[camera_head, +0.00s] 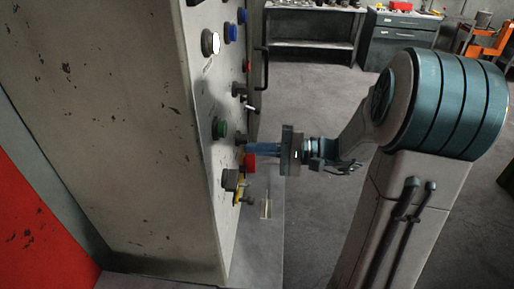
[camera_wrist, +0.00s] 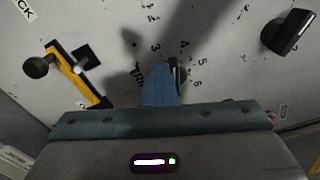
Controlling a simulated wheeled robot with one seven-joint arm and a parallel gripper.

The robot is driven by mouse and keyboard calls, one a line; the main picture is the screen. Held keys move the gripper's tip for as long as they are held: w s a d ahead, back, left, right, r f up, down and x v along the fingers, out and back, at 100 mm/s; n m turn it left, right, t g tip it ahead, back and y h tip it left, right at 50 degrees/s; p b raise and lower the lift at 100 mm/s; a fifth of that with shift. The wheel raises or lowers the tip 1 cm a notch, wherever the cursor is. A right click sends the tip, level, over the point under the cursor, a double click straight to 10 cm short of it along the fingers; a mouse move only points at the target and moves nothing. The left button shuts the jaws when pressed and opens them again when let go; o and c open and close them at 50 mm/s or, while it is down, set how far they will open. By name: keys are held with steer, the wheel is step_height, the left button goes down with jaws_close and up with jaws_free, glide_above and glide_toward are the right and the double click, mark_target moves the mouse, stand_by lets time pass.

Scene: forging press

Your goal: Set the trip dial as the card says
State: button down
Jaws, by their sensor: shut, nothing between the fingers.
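The trip dial (camera_wrist: 181,72) shows in the wrist view as a dark knob just right of my fingers, which partly cover it. The figures 3, 4, 5 and 6 are printed around it, and lettering to its left is partly readable. Where its pointer stands I cannot tell. My gripper (camera_wrist: 158,70) has its blue fingers together, with nothing held. In the head view my gripper (camera_head: 249,149) reaches left to the panel face (camera_head: 207,110). Its tips are beside the dial; whether they touch it I cannot tell. No readable card is in view.
A yellow bar with a black knob (camera_wrist: 80,75) is left of my fingers; a black knob (camera_wrist: 288,32) is at the right. In the head view a green button (camera_head: 220,128) and a red block (camera_head: 249,162) are close to my fingers. The floor behind my arm is clear.

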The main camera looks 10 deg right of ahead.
steer(key=shift+r, duration=0.25)
stand_by(0.5)
steer(key=shift+s+d+f+b, duration=0.2)
steer(key=shift+f+b, duration=0.1)
steer(key=shift+f, duration=0.05)
steer(key=v, duration=0.8)
stand_by(0.5)
